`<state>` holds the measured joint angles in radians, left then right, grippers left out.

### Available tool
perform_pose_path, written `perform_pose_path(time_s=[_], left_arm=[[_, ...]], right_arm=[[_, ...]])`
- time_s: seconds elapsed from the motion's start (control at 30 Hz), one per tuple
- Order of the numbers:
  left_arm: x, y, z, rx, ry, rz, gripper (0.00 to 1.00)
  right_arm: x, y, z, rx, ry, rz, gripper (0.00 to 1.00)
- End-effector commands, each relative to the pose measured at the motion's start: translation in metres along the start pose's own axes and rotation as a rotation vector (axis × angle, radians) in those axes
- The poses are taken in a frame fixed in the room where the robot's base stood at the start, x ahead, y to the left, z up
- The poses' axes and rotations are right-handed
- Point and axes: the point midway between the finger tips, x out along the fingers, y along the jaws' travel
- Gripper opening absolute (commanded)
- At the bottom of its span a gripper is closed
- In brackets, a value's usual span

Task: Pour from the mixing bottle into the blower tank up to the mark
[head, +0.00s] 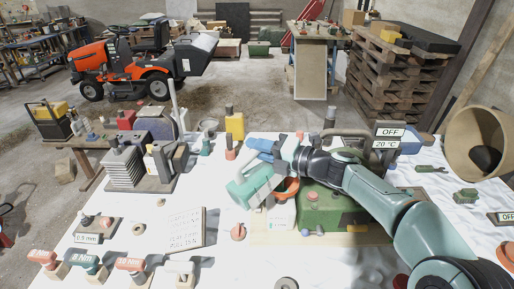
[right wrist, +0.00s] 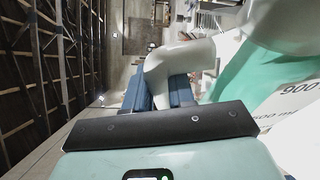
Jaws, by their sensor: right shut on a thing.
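The teal mixing bottle (head: 248,187) is tilted in the head view, above the white bench top. My right gripper (head: 262,149) is shut on it from above. In the right wrist view the blue fingers (right wrist: 160,92) close around the bottle's pale handle (right wrist: 178,62); its teal side and a white volume label (right wrist: 294,103) show at the right. A pale tank (head: 282,213) with an orange-red opening (head: 288,188) stands just right of the bottle, beside a green machine body (head: 328,208). I cannot see the bottle's mouth, any stream or the mark. My left gripper is not in view.
Torque tools (head: 88,262) line the front left. A yellow bottle (head: 235,126) and grey metal blocks (head: 125,166) stand behind. A brown drum (head: 478,145) is far right. The front middle bench is mostly clear.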

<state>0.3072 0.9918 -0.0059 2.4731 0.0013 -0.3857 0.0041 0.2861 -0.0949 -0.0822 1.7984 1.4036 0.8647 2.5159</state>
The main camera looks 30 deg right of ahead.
Motion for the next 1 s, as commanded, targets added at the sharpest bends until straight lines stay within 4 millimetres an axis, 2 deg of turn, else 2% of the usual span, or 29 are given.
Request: perform_pose_path(time_s=[1.0], left_arm=[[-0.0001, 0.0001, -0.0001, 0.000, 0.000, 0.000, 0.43]], right_arm=[[-0.0015, -0.0041, 0.0046, 0.059, -0.001, 0.023, 0.00]])
